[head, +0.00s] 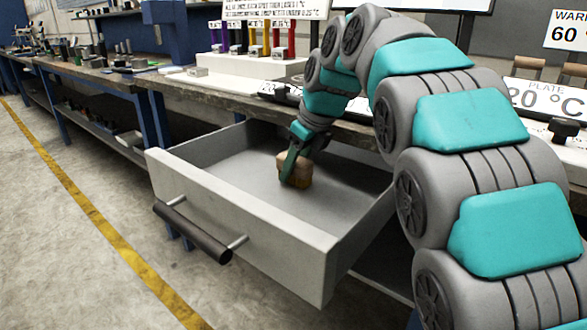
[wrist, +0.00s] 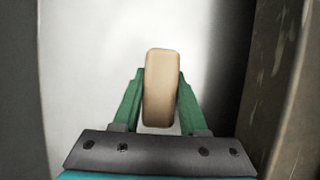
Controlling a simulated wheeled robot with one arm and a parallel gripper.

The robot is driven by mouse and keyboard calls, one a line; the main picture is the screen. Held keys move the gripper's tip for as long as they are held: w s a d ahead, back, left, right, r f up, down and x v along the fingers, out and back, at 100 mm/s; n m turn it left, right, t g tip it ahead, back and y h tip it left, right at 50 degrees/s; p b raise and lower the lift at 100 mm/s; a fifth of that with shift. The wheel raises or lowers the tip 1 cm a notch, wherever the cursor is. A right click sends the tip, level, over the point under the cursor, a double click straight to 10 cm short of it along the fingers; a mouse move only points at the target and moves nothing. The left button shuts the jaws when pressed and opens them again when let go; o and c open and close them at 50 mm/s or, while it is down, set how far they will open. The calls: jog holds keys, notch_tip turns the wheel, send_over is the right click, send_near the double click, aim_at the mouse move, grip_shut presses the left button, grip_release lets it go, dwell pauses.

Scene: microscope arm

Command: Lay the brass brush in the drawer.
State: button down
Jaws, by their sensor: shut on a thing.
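The brass brush (head: 295,168) shows as a tan, wooden-looking block in the head view. It also shows in the wrist view (wrist: 161,85), upright in the picture between the two green fingers. My gripper (head: 290,172) is shut on the brush and holds it inside the open drawer (head: 240,215). In the wrist view my gripper (wrist: 160,105) has a finger against each side of the block. The drawer is grey, pulled out, and otherwise looks empty. I cannot tell whether the brush touches the drawer floor. Any bristles are hidden.
The drawer's front with its dark bar handle (head: 192,232) faces the open floor. The workbench edge (head: 220,112) runs behind and above the drawer. A white block with several coloured-handled tools (head: 250,68) stands on the bench. Free floor lies to the left.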

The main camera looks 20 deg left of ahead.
jog(key=shift+f, duration=0.1)
jog(key=shift+c, duration=2.2)
grip_release()
jog(key=shift+f, duration=0.1)
jog(key=p+v, duration=0.1)
jog(key=v, duration=1.1)
